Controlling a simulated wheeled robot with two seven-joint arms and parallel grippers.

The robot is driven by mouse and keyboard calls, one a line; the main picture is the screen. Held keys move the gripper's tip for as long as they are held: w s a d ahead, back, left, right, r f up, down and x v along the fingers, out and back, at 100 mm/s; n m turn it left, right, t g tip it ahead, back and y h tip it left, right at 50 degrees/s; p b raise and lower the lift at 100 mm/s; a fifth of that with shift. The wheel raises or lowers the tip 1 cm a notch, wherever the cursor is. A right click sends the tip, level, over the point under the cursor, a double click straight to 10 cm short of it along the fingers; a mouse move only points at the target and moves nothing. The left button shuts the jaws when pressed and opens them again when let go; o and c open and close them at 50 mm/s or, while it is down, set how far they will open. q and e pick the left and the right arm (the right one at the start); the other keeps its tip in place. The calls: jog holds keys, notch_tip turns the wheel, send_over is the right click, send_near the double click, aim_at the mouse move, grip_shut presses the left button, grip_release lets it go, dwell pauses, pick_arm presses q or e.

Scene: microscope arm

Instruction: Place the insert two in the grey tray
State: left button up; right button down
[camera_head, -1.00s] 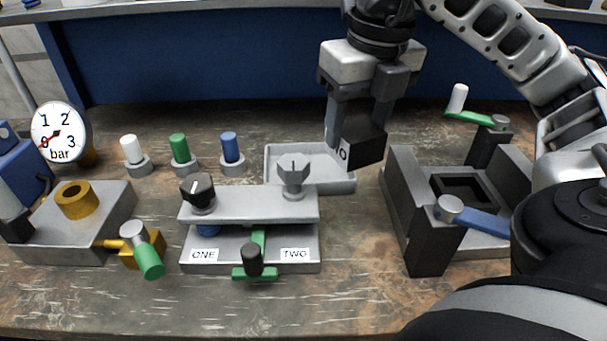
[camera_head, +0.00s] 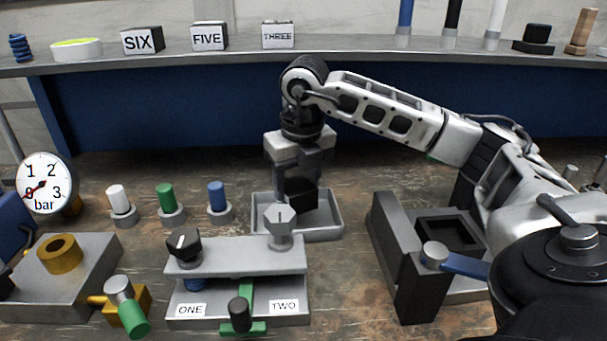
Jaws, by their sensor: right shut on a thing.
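Insert two, a black block (camera_head: 302,197), is between the fingers of my right gripper (camera_head: 298,182). The block shows inside the outline of the grey tray (camera_head: 338,224), towards its middle. I cannot tell whether it touches the tray floor. Its lettering does not show now. The tray stands on the table behind the fixture labelled ONE and TWO, whose knob hides part of the tray's front edge. My right gripper points down and is shut on the block. My left gripper is not in view.
The grey fixture (camera_head: 240,257) with knobs stands in front of the tray. White, green and blue pegs (camera_head: 217,196) stand left of it. A dark grey open holder (camera_head: 395,256) with a blue lever stands right. Blocks labelled SIX, FIVE and THREE (camera_head: 278,36) sit on the back shelf.

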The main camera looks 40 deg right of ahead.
aim_at(296, 184)
jog(key=shift+w+f, duration=0.1)
jog(key=shift+w, duration=0.1)
jog(key=shift+w+d+f, duration=0.1)
jog(key=shift+w+f, duration=0.05)
jog(key=shift+f, duration=0.75)
jog(key=shift+w+d+f, duration=0.1)
jog(key=shift+f, duration=0.8)
jog(key=shift+f, duration=0.2)
jog(key=c, duration=0.5)
grip_release()
jog(key=shift+s+a, duration=0.1)
jog(key=r, duration=0.4)
jog(key=s+r, duration=0.1)
jog(key=r, duration=0.7)
jog(key=shift+s+a+p, duration=0.25)
jog(key=shift+s+p, duration=0.05)
jog(key=shift+s, duration=0.1)
